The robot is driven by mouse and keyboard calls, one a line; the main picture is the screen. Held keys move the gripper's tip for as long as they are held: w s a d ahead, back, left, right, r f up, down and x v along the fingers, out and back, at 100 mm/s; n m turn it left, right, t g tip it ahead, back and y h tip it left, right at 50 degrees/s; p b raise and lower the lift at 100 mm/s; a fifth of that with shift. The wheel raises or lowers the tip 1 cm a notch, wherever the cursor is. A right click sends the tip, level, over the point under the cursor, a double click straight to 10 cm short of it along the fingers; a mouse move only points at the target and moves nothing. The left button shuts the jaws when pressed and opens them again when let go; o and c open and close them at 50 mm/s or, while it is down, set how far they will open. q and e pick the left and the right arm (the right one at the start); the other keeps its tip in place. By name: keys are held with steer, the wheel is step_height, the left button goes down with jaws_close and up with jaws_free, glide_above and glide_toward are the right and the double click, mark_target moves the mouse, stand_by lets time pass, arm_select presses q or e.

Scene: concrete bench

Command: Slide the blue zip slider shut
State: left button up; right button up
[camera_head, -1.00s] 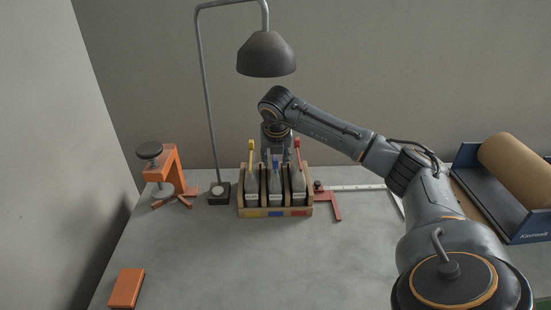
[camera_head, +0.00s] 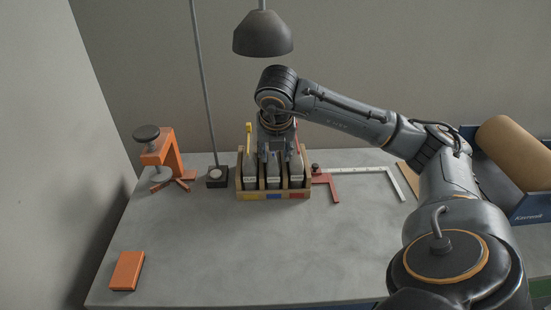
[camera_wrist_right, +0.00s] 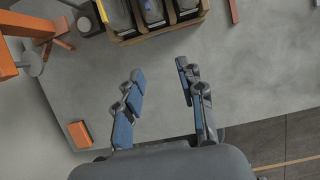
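A wooden rack (camera_head: 244,195) holds three grey pouches side by side, marked yellow, blue and red on its front edge. The middle pouch (camera_head: 273,175) is the one above the blue mark; its small blue slider (camera_head: 274,157) is too small to read clearly. The pouches' lower parts also show at the top edge of the right wrist view, the middle one (camera_wrist_right: 153,12) among them. My right gripper (camera_wrist_right: 160,70) is open and empty, its fingertips apart from the rack in that view. In the head view my right wrist hangs behind the pouches. My left gripper is out of view.
A yellow stick (camera_head: 248,138) stands at the left pouch. An orange clamp (camera_head: 166,158) is left, a red-ended square (camera_head: 328,184) right.

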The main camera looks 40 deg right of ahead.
steer(key=shift+s+a, duration=0.8)
steer(key=shift+s, duration=0.2)
